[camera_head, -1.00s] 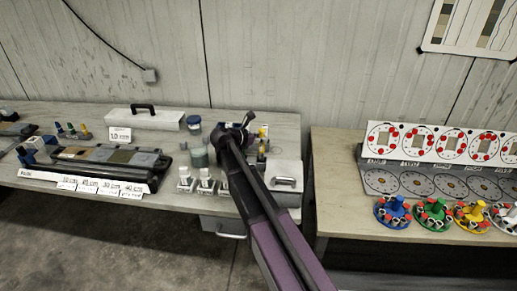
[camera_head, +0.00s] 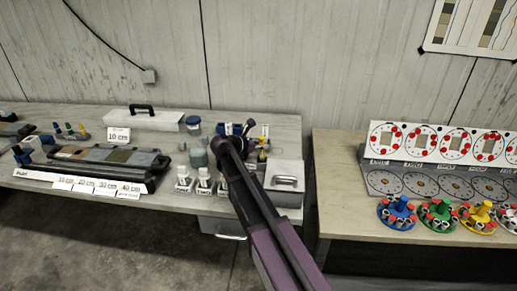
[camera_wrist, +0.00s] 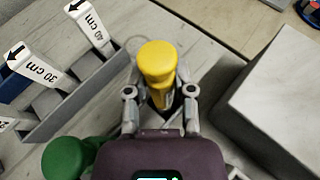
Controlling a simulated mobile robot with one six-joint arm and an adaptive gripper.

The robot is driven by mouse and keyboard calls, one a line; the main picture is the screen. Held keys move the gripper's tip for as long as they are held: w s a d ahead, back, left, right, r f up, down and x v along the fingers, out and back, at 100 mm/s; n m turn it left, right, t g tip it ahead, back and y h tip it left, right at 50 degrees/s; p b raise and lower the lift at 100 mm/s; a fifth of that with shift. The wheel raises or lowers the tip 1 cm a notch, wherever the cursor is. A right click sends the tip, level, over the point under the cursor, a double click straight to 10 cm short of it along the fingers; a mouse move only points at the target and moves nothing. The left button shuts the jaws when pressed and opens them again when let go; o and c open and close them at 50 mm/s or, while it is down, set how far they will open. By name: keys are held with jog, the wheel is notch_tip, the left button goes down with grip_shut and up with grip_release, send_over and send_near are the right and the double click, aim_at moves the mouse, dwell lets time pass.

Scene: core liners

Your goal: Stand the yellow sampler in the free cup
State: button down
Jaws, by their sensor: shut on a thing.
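My gripper (camera_wrist: 160,92) is shut on the yellow sampler (camera_wrist: 157,62), with a finger on each side below its thick round cap. The sampler's lower end is hidden, so I cannot tell whether it touches anything. In the head view a bit of yellow (camera_head: 263,142) shows just right of my arm, over the table. A green capped piece (camera_wrist: 66,158) is at the lower left of the wrist view, partly cut off by my gripper's body. I cannot make out a free cup in either view.
A grey rack (camera_wrist: 62,118) with 30 cm and 40 cm tags lies left of the sampler.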

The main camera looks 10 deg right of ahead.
jog(key=shift+f, duration=0.2)
jog(key=shift+c, duration=2.4)
grip_release()
jog(key=shift+r, duration=0.2)
jog(key=shift+a+r, duration=0.1)
jog(key=p+v, duration=0.4)
jog(key=v, duration=0.7)
jog(key=shift+s+a+p, duration=0.2)
jog(key=shift+a+p, duration=0.1)
jog(key=shift+r, duration=0.15)
